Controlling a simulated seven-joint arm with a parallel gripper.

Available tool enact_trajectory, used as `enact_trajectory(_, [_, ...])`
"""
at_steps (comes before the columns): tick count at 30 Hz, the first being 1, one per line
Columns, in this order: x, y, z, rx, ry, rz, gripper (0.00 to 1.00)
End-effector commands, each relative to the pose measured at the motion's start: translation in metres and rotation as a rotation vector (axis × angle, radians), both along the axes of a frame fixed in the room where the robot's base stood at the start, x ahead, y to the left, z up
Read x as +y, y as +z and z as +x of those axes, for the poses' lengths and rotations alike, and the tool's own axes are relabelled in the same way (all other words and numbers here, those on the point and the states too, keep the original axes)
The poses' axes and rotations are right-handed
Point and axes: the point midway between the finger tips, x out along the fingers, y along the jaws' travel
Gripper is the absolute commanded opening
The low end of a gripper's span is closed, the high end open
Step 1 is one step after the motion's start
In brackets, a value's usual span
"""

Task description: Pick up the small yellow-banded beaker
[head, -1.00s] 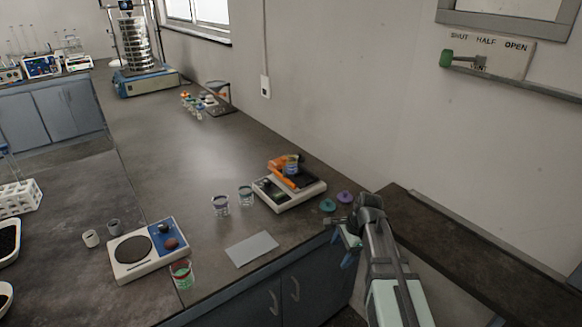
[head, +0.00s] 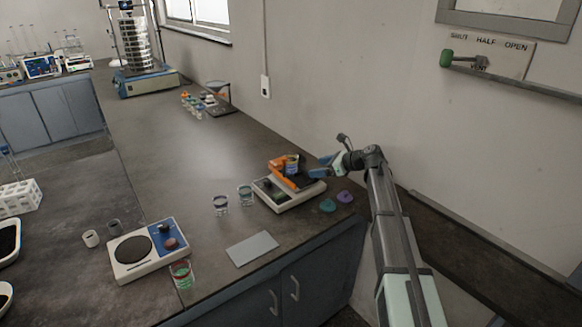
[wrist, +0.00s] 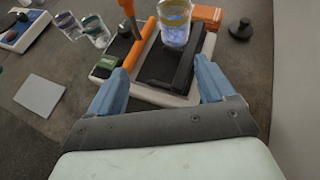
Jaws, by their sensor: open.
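The small yellow-banded beaker (head: 292,164) stands upright on the white and black device with orange parts (head: 290,198) near the wall. In the wrist view the beaker (wrist: 174,24) is clear glass with a yellow band near its rim and bluish contents. It is at the top, beyond my fingers. My gripper (head: 318,171) is just to the right of the beaker in the head view. In the wrist view my gripper (wrist: 160,78) has its blue fingers spread wide, with nothing between them but the device's surface below. The fingers do not touch the beaker.
An orange bar (wrist: 142,45) lies left of the beaker on the device. Two other beakers (head: 220,205) (head: 245,195) stand left of it. A flat grey sheet (head: 252,248) lies in front.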

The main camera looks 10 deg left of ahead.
Motion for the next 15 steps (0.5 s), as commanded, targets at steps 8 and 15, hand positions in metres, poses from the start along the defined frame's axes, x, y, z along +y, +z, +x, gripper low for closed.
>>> enact_trajectory(8, [0.003,0.014,0.027,0.021,-0.053,0.098,0.82])
enact_trajectory(15, [0.029,0.002,0.038,0.021,-0.051,0.095,0.82])
